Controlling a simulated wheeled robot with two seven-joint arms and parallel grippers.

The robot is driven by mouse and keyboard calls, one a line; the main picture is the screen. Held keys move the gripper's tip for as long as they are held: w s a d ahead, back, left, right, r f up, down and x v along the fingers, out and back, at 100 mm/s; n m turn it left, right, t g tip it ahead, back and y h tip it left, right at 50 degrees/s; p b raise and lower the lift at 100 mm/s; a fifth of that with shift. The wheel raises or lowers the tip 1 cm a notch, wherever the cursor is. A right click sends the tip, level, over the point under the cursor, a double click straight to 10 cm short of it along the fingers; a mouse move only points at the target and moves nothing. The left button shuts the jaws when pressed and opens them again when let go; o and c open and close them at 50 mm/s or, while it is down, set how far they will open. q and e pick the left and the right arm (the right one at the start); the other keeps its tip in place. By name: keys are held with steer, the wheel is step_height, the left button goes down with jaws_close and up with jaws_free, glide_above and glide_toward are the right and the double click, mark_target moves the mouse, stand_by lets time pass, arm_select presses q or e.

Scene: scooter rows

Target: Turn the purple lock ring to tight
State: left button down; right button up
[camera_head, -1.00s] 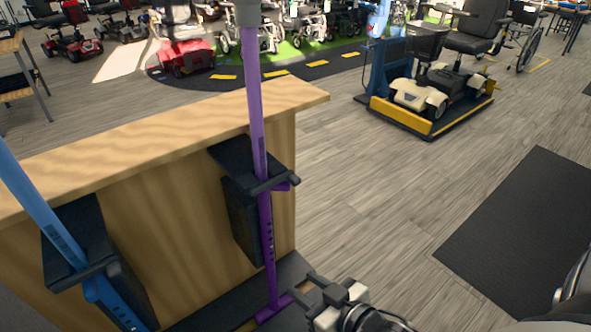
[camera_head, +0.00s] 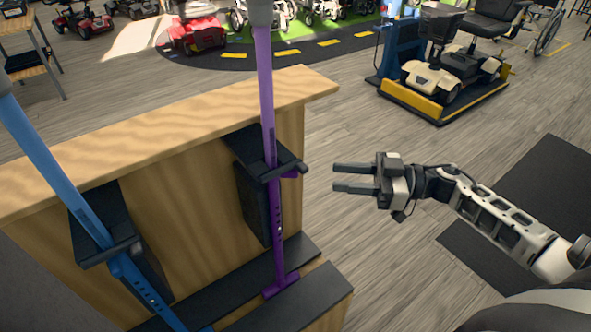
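A purple crutch-like pole (camera_head: 266,95) stands nearly upright in a black holder (camera_head: 256,152) on the wooden stand. A small purple part, perhaps the lock ring (camera_head: 290,174), sticks out to the right just below the holder's arm; it is partly hidden. My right gripper (camera_head: 335,178) is open and empty, to the right of the purple pole and apart from it, its two dark fingers pointing left. My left gripper is not in view.
A blue pole (camera_head: 50,174) leans in another black holder (camera_head: 100,225) at the left. The wooden stand (camera_head: 190,120) has a black base ledge (camera_head: 290,290). A cream scooter on a yellow-edged platform (camera_head: 412,100) stands at the back right. Open floor lies right of the stand.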

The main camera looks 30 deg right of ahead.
mark_target(295, 177)
steer(key=p+x, duration=0.1)
steer(key=x, duration=0.9)
jaws_close()
